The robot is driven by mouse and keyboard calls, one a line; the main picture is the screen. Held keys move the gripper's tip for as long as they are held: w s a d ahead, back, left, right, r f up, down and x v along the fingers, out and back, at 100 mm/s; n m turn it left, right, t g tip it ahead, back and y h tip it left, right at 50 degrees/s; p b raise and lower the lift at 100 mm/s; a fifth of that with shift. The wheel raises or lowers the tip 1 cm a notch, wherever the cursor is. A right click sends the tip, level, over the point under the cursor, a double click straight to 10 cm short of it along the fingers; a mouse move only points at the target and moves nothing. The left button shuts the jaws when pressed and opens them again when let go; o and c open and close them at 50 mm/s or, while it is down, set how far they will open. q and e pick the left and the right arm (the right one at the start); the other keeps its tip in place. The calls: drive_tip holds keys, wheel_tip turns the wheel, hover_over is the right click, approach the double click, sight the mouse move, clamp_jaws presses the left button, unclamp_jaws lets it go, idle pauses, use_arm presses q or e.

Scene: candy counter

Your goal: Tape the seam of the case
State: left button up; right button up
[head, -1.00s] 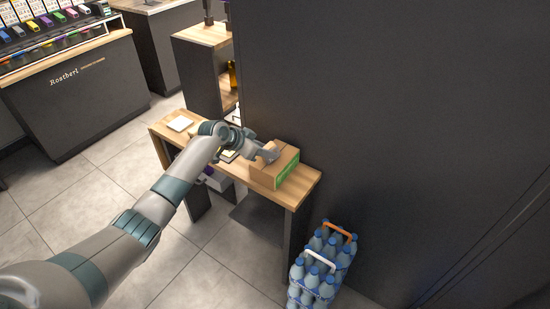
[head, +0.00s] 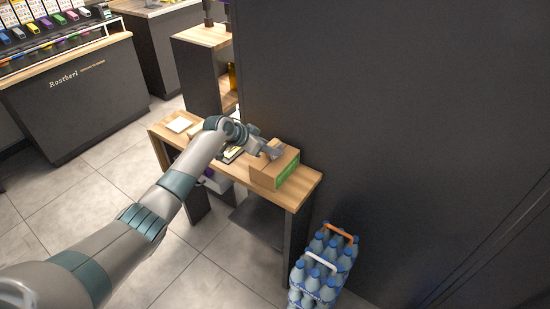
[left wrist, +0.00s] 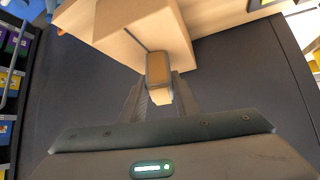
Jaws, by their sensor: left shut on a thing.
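The case is a brown cardboard box (head: 266,175) with a green label on its side, standing on the narrow wooden table. My left gripper (head: 274,152) is over its top. In the left wrist view, the gripper (left wrist: 160,90) is shut on a small brown thing with a paler lower part, which looks like the tape (left wrist: 158,68). The tape is right at the box (left wrist: 110,22); I cannot tell if it touches. A dark line, perhaps the seam, runs over the cardboard towards the tape. My right gripper is not in view.
The wooden table (head: 305,188) stands against a dark wall (head: 390,110). A white pad (head: 180,124) lies at its left end, and a small dark item (head: 232,155) lies beside the box. Blue bottle packs (head: 320,270) stand on the floor at the table's right end.

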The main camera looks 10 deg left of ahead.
sight(273, 142)
use_arm(q)
drive_tip(key=shift+w+d+f+b, duration=0.1)
drive_tip(key=shift+w+f+b, duration=0.05)
drive_tip(key=shift+b, duration=0.15)
drive_tip(key=shift+w+d+b, duration=0.2)
drive_tip(key=shift+w+b, duration=0.25)
drive_tip(key=shift+w, duration=0.05)
drive_tip(key=shift+w+d+b, duration=0.15)
drive_tip(key=shift+w+b, duration=0.3)
drive_tip(key=shift+w, duration=0.3)
drive_tip(key=shift+d, duration=0.1)
drive_tip(key=shift+w+b, duration=0.1)
drive_tip(key=shift+b, duration=0.25)
drive_tip(key=shift+w+d+b, duration=0.35)
drive_tip(key=shift+w+b, duration=0.5)
drive_tip(key=shift+b, duration=0.25)
drive_tip(key=shift+w, duration=0.15)
drive_tip(key=shift+a, duration=0.1)
